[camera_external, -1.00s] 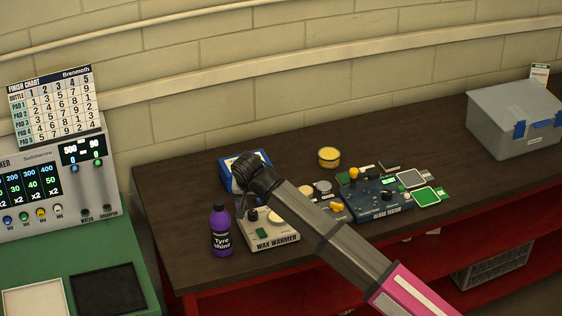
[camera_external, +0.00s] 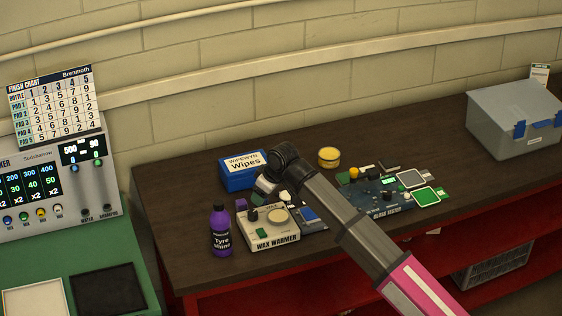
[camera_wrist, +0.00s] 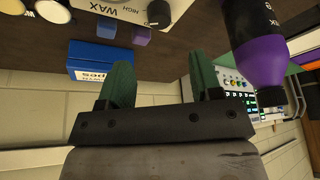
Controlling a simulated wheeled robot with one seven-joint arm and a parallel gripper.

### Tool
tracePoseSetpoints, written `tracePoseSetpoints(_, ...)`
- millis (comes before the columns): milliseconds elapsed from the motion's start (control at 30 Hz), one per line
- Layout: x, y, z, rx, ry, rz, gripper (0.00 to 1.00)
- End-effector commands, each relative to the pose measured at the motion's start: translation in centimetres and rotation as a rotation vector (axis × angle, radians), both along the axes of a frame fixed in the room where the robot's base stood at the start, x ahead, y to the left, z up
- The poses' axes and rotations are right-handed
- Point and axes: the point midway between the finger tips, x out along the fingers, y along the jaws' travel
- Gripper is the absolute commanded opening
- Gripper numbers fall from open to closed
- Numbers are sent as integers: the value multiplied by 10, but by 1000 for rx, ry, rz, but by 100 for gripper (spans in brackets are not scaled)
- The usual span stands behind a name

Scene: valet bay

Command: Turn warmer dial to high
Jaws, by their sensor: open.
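The wax warmer (camera_external: 284,236) is a pale box on the bench, with a green switch (camera_external: 261,233) on its front and a round pale disc on top. Its black dial (camera_external: 253,215) sits at the top left. In the wrist view the dial (camera_wrist: 158,13) shows at the top edge, near the word HIGH; I cannot tell its setting. In the external view my arm's end is behind the warmer, and the fingers are mostly hidden.
A purple tyre shine bottle (camera_external: 220,238) stands just left of the warmer; it looms at the right in the wrist view (camera_wrist: 262,50). A blue wipes box (camera_external: 238,181) stands behind. The bench's far left is clear.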

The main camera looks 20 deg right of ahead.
Motion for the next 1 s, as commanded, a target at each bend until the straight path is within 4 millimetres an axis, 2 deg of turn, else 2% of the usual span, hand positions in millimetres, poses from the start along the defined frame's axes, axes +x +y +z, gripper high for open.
tracePoseSetpoints(400, 20, 16, -62, -2, 2, -2, 59)
tracePoseSetpoints(600, 28, 21, -83, -1, 2, -3, 59)
tracePoseSetpoints(767, 30, 23, -92, -1, 2, -3, 59)
tracePoseSetpoints(1000, 30, 24, -93, -1, 0, -4, 59)
